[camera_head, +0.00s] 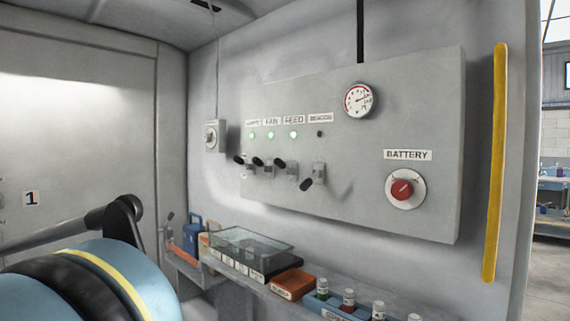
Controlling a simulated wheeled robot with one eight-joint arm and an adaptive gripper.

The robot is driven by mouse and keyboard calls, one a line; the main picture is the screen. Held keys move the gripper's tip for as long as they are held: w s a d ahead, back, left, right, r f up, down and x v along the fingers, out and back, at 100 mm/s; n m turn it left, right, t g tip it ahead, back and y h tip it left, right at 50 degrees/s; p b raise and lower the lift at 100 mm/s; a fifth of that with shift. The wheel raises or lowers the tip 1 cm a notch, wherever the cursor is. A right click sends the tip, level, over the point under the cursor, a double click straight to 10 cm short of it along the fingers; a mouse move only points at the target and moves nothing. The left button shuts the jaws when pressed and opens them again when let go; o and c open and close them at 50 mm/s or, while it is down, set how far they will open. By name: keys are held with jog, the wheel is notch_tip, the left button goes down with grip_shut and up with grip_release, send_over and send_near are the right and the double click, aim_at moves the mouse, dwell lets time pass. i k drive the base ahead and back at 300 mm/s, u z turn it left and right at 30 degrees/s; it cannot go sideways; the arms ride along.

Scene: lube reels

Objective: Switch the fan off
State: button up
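The grey control panel (400,120) on the wall carries a row of labelled toggle switches. The FAN label (271,121) is second from the left, with a green lit lamp (271,136) under it. Below that is the fan switch (258,162), its black-tipped lever tilted up and to the left. The FEED switch (280,163) to its right also points up, with its lamp lit green. The BEACON switch (306,185) points down and its lamp is dark. The leftmost switch (240,160) points up, lamp lit; its label is hard to read. My gripper is not in view.
A red BATTERY knob (402,189) and a round gauge (359,100) are on the panel. A shelf below holds a clear-lidded box (250,245), an orange box (293,284) and small bottles. A blue reel (130,265) fills the lower left. A yellow bar (495,165) stands right.

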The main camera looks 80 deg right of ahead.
aim_at(255, 159)
jog(key=k, duration=1.5)
jog(key=z, duration=2.1)
